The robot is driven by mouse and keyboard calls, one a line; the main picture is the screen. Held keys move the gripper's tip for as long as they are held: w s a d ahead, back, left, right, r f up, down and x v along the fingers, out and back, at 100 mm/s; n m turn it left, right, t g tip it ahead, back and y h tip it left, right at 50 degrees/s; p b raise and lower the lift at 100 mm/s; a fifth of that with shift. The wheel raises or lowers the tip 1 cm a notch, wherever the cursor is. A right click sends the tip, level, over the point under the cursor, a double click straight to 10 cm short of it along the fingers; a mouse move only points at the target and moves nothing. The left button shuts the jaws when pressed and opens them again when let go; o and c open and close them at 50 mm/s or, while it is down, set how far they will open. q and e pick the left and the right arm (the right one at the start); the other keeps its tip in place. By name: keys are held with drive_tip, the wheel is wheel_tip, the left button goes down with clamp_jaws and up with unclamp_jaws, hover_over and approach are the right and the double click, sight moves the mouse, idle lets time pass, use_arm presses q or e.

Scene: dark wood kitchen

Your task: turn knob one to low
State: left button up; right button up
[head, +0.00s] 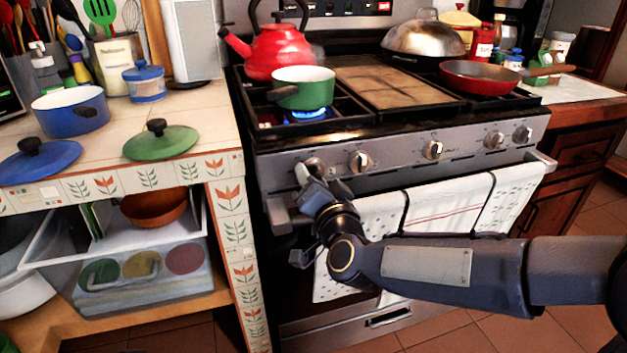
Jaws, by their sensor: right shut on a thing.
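The stove's front panel carries a row of several metal knobs. The leftmost knob (315,166) is partly hidden by my right gripper (306,174), which is shut on it. The second knob (360,161) and the others to the right are uncovered. A blue flame (308,114) burns on the front left burner under a small green pot (303,88). The exact angle of the leftmost knob cannot be read. My left gripper is not in view.
A red kettle (273,50) stands behind the green pot. A red pan (479,77) sits at the right of the stovetop. A tiled counter with a blue pot (70,112) and a green lid (160,142) is at left.

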drive_tip(key=o, duration=0.9)
drive_tip(key=shift+o, duration=0.2)
drive_tip(key=p+v, duration=0.1)
drive_tip(key=v, duration=0.6)
drive_tip(key=shift+s, duration=0.35)
drive_tip(key=shift+d, duration=0.15)
